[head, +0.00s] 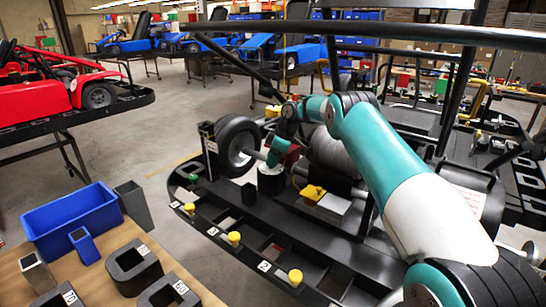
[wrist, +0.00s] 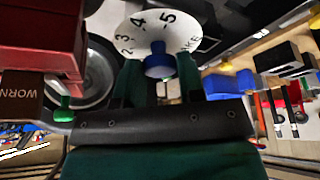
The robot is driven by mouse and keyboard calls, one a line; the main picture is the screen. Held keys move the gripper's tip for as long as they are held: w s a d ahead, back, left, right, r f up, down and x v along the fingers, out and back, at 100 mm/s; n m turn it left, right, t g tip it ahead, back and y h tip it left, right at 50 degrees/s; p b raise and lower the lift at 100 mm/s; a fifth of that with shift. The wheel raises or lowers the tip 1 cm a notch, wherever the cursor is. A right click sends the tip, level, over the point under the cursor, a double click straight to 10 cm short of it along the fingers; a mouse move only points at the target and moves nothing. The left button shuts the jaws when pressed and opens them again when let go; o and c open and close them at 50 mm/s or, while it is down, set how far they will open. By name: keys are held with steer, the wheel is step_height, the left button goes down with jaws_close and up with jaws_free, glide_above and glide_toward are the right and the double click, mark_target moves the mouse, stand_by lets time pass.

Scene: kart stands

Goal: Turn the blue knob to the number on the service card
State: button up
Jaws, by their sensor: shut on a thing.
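The blue knob (wrist: 158,62) sits at the middle of a white round dial (wrist: 140,25) in the wrist view. Printed figures 2, 3, 4 and 5 show on the dial, with letters cut off at its right edge. My gripper (wrist: 160,72) has its two green fingers on either side of the knob, shut on it. No pointer mark on the knob can be made out. In the head view my gripper (head: 273,160) is down at the kart stand, close to the black wheel; the knob is hidden there. I cannot make out a service card in either view.
A black wheel (head: 238,147) stands left of my gripper. The black stand (head: 240,225) carries several yellow knobs along its front edge. A blue bin (head: 70,222) and dark holders are on the bench at lower left. A red box marked WORN (wrist: 45,35) is close by.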

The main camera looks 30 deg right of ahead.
stand_by(0.3)
steer(key=o, duration=0.9)
steer(key=shift+d+r, duration=0.1)
steer(key=shift+p+v, duration=1.35)
steer(key=shift+v, duration=4.6)
